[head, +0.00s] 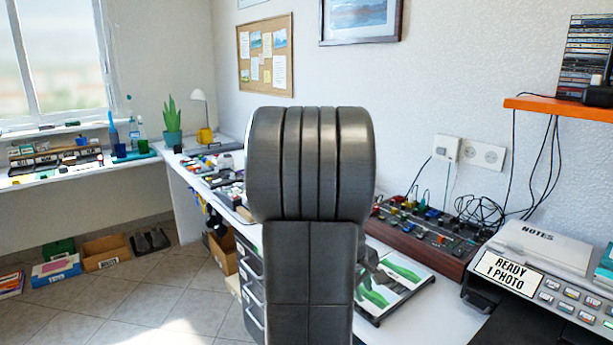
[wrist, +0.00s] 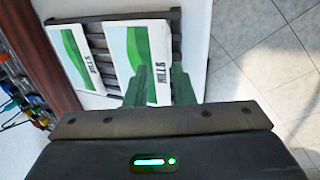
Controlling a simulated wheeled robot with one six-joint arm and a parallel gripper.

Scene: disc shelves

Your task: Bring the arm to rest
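My arm (head: 308,200) stands upright in the middle of the head view and hides much of the desk behind it. My gripper (wrist: 161,68) shows in the wrist view with its two green fingers apart and nothing between them. It is over the desk edge, near a dark slatted rack (wrist: 98,44). Two flat white and green cases marked HILLS lie on the rack, one at the left (wrist: 75,58) and one nearer the fingers (wrist: 137,42). In the head view the rack and cases (head: 400,275) show partly behind my arm.
A wooden-sided panel with knobs (head: 425,238) stands behind the rack. A printer-like device (head: 540,270) reading READY 1 PHOTO is at the right. An orange shelf (head: 560,107) juts from the wall. Tiled floor (head: 150,305) is open at the left.

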